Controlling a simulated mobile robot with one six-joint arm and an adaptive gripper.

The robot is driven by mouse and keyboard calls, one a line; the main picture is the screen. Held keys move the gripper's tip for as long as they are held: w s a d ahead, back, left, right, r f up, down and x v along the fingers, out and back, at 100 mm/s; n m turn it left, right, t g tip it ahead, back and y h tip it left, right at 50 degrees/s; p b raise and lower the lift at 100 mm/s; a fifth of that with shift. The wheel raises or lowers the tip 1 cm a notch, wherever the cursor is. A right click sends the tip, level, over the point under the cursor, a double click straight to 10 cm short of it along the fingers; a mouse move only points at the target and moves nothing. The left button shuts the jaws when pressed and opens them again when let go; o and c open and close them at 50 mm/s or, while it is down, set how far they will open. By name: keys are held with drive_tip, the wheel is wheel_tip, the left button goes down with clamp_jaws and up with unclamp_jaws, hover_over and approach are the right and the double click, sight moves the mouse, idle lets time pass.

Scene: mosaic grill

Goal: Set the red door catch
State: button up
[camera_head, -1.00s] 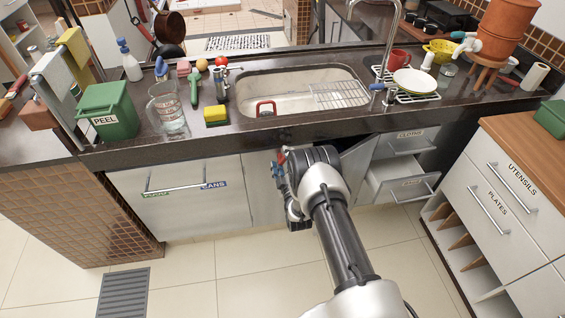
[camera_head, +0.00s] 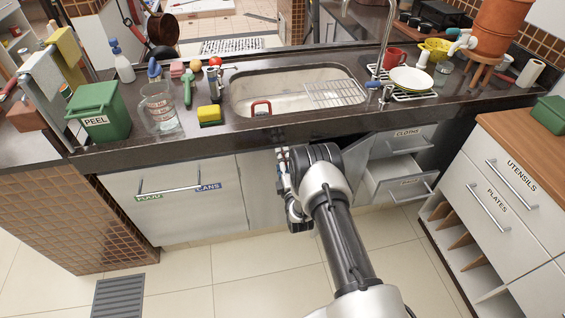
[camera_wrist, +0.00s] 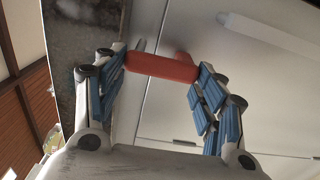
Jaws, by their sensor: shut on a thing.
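The red door catch (camera_wrist: 162,68) is a short red bar in the upper middle of the wrist view, against a pale grey panel. My gripper (camera_wrist: 158,82) has its blue-padded fingers on both sides of the bar and is shut on it. In the head view my gripper (camera_head: 289,185) is at the cabinet front below the sink, and my wrist hides the catch there.
A cabinet door (camera_head: 358,158) stands ajar right of my wrist, beside a partly open drawer (camera_head: 403,187). The dark counter (camera_head: 330,124) overhangs above my gripper. The tiled floor (camera_head: 240,262) is clear, apart from a grey grate (camera_head: 118,297).

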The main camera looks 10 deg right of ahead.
idle(0.3)
drive_tip(key=o, duration=1.1)
drive_tip(key=shift+c, duration=0.2)
drive_tip(key=s, duration=1.2)
